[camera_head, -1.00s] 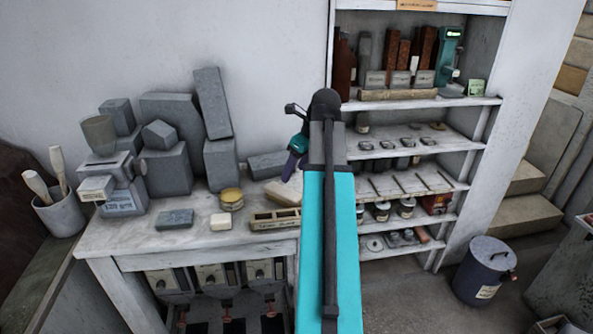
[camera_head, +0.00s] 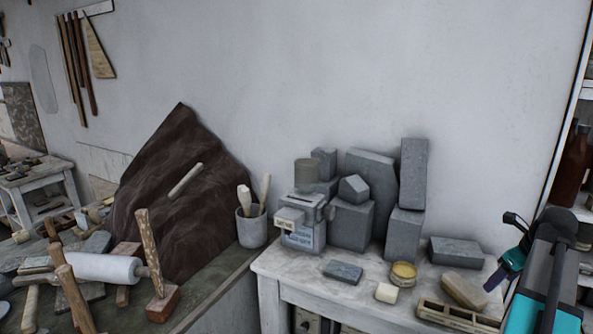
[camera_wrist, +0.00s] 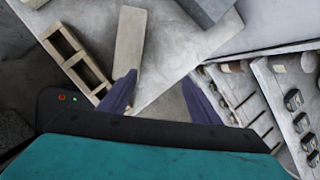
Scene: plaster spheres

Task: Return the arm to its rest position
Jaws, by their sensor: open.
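My gripper shows in the wrist view (camera_wrist: 158,98) with its two purple fingers spread apart and nothing between them. In the head view my gripper (camera_head: 503,277) is at the right edge, beside the right end of the white-topped bench (camera_head: 290,265). My teal arm partly covers that end. The same pale block appears ahead of the fingers in the wrist view (camera_wrist: 130,40).
A compartmented wooden tray (camera_head: 455,316) lies at the bench front. Grey blocks (camera_head: 405,237) stand against the wall, with a yellow tin (camera_head: 402,273) before them. A shelf unit (camera_wrist: 265,85) is close on the right. Mallets and a roller (camera_head: 95,268) crowd the left worktop.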

